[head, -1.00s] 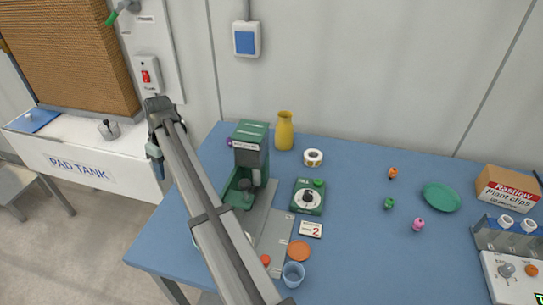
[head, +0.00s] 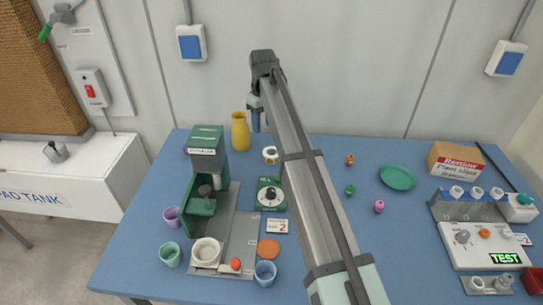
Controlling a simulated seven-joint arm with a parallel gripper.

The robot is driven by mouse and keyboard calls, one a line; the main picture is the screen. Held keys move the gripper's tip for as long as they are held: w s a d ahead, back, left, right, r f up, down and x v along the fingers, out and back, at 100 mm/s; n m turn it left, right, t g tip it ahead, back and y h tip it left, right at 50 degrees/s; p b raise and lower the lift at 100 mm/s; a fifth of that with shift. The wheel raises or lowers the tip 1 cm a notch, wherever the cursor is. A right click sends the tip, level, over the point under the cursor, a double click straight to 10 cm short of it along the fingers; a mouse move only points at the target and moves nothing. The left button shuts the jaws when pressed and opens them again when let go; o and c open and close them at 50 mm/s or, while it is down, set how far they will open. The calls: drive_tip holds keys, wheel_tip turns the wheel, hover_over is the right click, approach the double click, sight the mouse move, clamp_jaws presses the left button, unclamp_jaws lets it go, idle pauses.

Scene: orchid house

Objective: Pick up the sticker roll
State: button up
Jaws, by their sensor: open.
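The sticker roll (head: 270,156), a small white ring with a dark centre and a yellowish band, lies at the back of the blue table, right of the yellow vase. My gripper (head: 256,128) hangs at the far end of my long grey arm, pointing down, above the back of the table. In the picture it is just above and slightly left of the roll, apart from it. It is open and holds nothing that I can see. Its fingertips are small and hard to make out.
The yellow vase (head: 241,134) stands close left of the roll. A green press machine (head: 207,150) is further left, and a green dial box (head: 270,196) is in front.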

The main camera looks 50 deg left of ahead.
sight(267, 155)
drive_tip(key=f, duration=1.4)
drive_tip(key=shift+w+d, duration=0.3)
drive_tip(key=shift+w, duration=0.1)
drive_tip(key=shift+c, duration=0.2)
clamp_jaws()
